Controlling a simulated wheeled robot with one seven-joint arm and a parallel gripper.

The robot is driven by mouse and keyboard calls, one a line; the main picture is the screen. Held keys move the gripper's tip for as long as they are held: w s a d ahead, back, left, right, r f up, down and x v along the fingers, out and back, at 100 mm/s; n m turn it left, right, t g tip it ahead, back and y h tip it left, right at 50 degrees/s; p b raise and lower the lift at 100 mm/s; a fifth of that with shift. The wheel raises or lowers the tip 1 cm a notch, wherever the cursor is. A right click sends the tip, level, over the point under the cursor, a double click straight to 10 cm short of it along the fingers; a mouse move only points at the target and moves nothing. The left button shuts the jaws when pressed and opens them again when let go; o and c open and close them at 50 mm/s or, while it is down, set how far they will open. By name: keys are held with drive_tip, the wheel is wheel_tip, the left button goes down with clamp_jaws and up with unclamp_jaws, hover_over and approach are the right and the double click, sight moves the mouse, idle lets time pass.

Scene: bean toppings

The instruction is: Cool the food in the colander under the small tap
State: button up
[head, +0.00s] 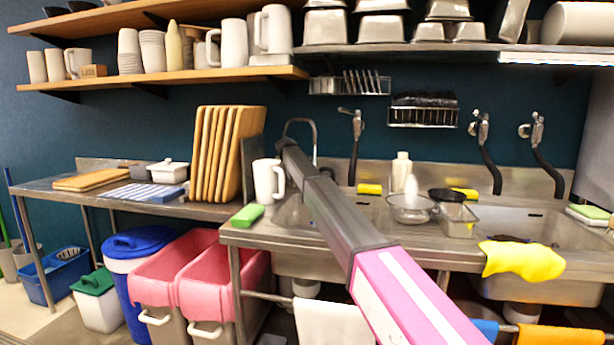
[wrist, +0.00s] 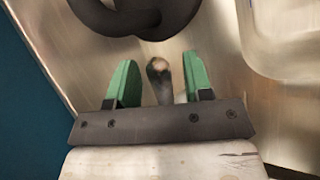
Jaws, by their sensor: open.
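My gripper (wrist: 158,76) is open in the wrist view, its two green fingers apart. A small rounded metal end (wrist: 158,68), perhaps part of a tap, shows between them; I cannot tell if they touch it. In the head view my arm reaches toward a small curved tap (head: 301,121) at the left sink and hides part of it; the fingers are not clear there. A round mesh bowl, likely the colander (head: 408,214), stands on the counter right of the left sink. A pale object shows at it; its contents are unclear.
A metal container (head: 457,220) and a dark pan (head: 447,195) stand beside the colander. A white pitcher (head: 267,181) and green sponge (head: 247,215) are left of the sink. A thick dark curved part (wrist: 140,17) lies just beyond my fingers.

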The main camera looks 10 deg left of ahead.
drive_tip(key=v, duration=1)
drive_tip(key=shift+r, duration=0.2)
drive_tip(key=shift+s+a, duration=0.1)
drive_tip(key=shift+s, duration=0.05)
